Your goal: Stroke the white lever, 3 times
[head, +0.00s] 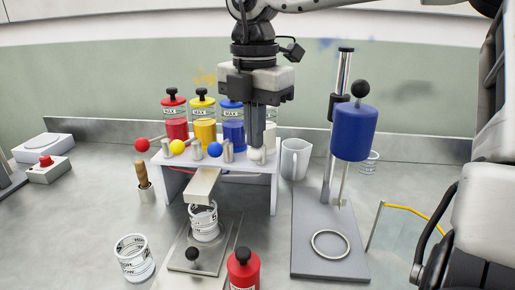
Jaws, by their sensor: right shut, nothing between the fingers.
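The white lever's ball (256,155) is at the right end of the row of levers on the white gantry (275,192). My right gripper (256,145) points down with its fingers shut and empty. Its tips are right at the top of the white ball; I cannot tell whether they touch. The white canister (271,132) behind is mostly hidden by the gripper. My left gripper is not in view.
Red (140,145), yellow (177,147) and blue (215,150) lever balls are to the left. A white mug (296,158) and a blue mixer (355,132) stand right. Another cup (134,258) and a red bottle (243,270) stand in front.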

